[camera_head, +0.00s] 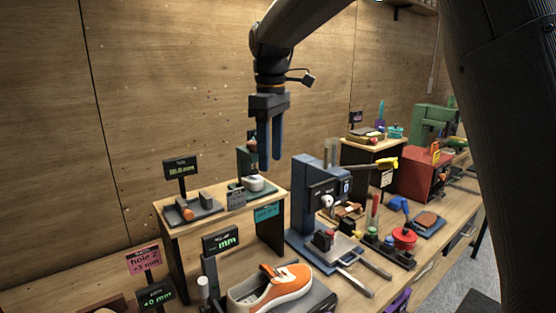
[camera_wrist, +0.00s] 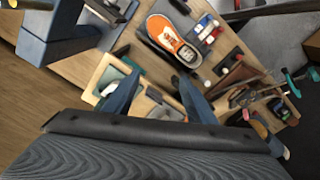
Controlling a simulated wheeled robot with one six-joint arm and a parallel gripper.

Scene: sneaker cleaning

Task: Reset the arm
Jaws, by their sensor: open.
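My gripper (camera_head: 270,148) hangs from the arm in the head view, pointing down in the air in front of the wooden wall. Its two blue fingers are apart with nothing between them. It is above and behind the bench, near the small raised shelf. In the wrist view my gripper (camera_wrist: 158,104) shows two spread blue fingers over the bench. An orange and white sneaker (camera_head: 275,288) rests on the bench at the lower middle. It also shows in the wrist view (camera_wrist: 172,40), beyond the fingers and apart from them.
A blue press-like stand (camera_head: 312,205) rises right of my gripper. A raised wooden shelf (camera_head: 225,215) with small devices and displays stands below it. A red box (camera_head: 420,175) and a green machine (camera_head: 432,120) are farther right. The air around my gripper is clear.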

